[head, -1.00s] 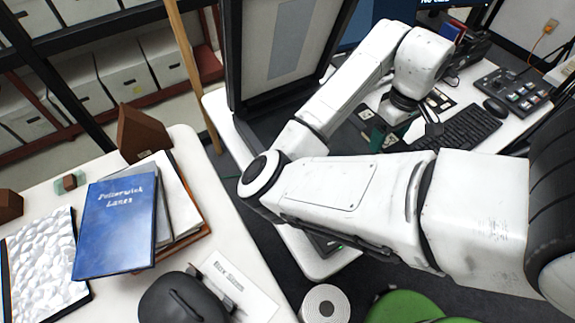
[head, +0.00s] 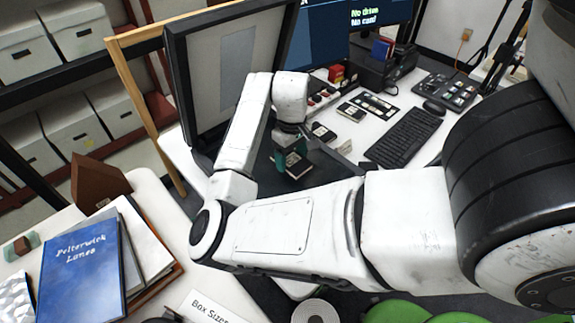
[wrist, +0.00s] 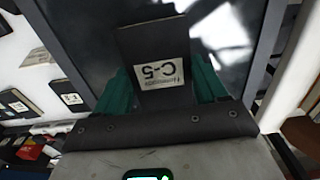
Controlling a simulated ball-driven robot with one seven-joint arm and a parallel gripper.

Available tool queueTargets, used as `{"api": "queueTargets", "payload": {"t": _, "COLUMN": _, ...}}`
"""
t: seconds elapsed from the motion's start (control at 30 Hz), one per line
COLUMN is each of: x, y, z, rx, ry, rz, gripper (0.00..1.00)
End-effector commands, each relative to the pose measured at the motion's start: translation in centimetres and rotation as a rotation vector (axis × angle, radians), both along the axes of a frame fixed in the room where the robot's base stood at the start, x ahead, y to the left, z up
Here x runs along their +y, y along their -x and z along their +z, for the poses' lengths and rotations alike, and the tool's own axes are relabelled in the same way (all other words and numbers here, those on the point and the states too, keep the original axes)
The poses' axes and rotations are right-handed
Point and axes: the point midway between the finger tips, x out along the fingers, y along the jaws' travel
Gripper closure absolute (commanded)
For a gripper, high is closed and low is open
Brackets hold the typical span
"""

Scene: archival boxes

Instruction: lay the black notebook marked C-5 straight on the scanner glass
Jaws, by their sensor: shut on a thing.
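The black notebook marked C-5 (wrist: 140,42) is held between the teal fingers of my gripper (wrist: 160,84) in the wrist view, its white label upside down in the picture. In the head view the notebook (head: 298,168) hangs below my gripper (head: 288,158), over the dark scanner glass (head: 262,172). The glass (wrist: 228,38) also shows behind the notebook in the wrist view. I cannot tell whether the notebook touches the glass. The scanner lid (head: 178,75) stands open at the back left of the glass. My arm hides part of the glass.
Other small black notebooks (head: 351,112) lie on the white desk right of the scanner, near a keyboard (head: 402,138) and mouse (head: 434,107). A blue book (head: 82,275) and papers lie on the left table. A wooden post (head: 150,110) stands beside the lid.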

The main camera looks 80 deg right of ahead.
Motion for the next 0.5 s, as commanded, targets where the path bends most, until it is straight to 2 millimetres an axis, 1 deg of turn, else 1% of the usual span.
{"api": "queueTargets", "payload": {"t": 0.23, "x": -0.5, "y": -1.3, "z": -1.7, "rx": 0.0, "ry": -0.002, "rz": 0.001, "gripper": 0.61}}
{"api": "queueTargets", "payload": {"t": 0.4, "x": -0.5, "y": -1.2, "z": -3.9, "rx": 0.0, "ry": -0.002, "rz": -0.001, "gripper": 0.61}}
{"api": "queueTargets", "payload": {"t": 0.5, "x": -0.5, "y": -1.2, "z": -4.5, "rx": -0.001, "ry": -0.001, "rz": 0.0, "gripper": 0.61}}
